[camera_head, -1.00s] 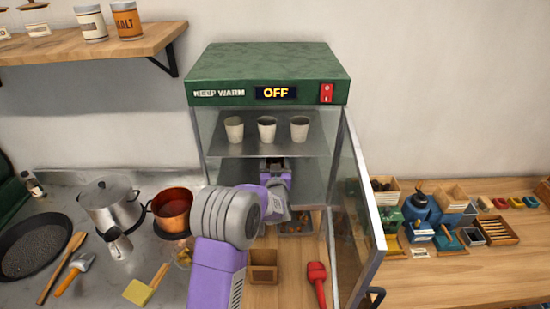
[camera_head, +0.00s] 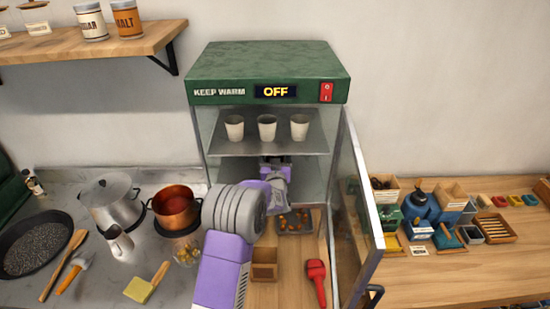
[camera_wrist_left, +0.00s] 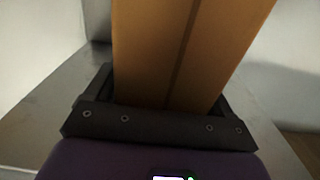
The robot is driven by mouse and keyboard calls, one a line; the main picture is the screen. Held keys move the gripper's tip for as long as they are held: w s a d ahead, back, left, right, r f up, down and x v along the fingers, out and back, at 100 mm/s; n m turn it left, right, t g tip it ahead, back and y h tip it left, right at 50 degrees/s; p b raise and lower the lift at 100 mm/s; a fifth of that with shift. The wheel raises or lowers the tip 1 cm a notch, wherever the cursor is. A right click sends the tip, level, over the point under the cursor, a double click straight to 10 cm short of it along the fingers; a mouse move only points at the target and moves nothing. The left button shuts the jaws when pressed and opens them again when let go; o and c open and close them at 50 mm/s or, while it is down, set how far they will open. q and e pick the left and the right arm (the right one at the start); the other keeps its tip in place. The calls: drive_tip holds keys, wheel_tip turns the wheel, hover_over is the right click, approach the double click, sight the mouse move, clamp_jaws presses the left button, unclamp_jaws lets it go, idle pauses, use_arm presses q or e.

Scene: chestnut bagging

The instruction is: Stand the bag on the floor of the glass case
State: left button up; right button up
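My left gripper (camera_head: 275,162) is inside the case, below the middle shelf. In the left wrist view, a brown paper bag (camera_wrist_left: 165,50) sits between the dark jaws of this gripper (camera_wrist_left: 155,105), which is shut on it. Behind it is a grey metal surface. In the head view the bag is hidden, so I cannot tell whether it touches the case floor (camera_head: 308,190). My right gripper is not in view.
Three white cups (camera_head: 267,128) stand on the middle shelf. A chestnut tray (camera_head: 294,222), a small wooden box (camera_head: 264,264) and a red scoop (camera_head: 316,281) are in front of the case. Pots (camera_head: 110,200) stand left; a blue item (camera_head: 420,210) and small bins stand right.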

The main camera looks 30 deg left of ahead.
use_arm(q)
drive_tip(key=shift+o, duration=1.3)
drive_tip(key=shift+r, duration=0.15)
drive_tip(key=b+v, duration=0.2)
drive_tip(key=v, duration=1)
